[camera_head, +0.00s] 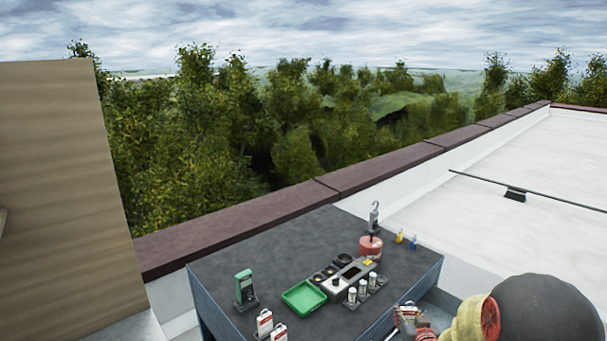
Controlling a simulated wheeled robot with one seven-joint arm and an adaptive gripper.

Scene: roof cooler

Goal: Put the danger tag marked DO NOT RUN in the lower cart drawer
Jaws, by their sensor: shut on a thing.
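My gripper (424,327) is at the bottom edge, right of centre, just off the front right of the dark cart (300,248). It is shut on a small red-and-white thing (407,312) that looks like a tag; its writing cannot be read. Two similar red-and-white tags, one (265,323) and another (279,334), stand at the cart's front left. The lower drawer does not show; the cart's front is mostly cut off by the frame.
On the cart top are a green tray (304,298), a green meter (245,287), a grey device (348,280), several small bottles (362,290) and a red cylinder (371,246) with a hooked gauge. A parapet (370,170) runs behind. White roof lies right.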

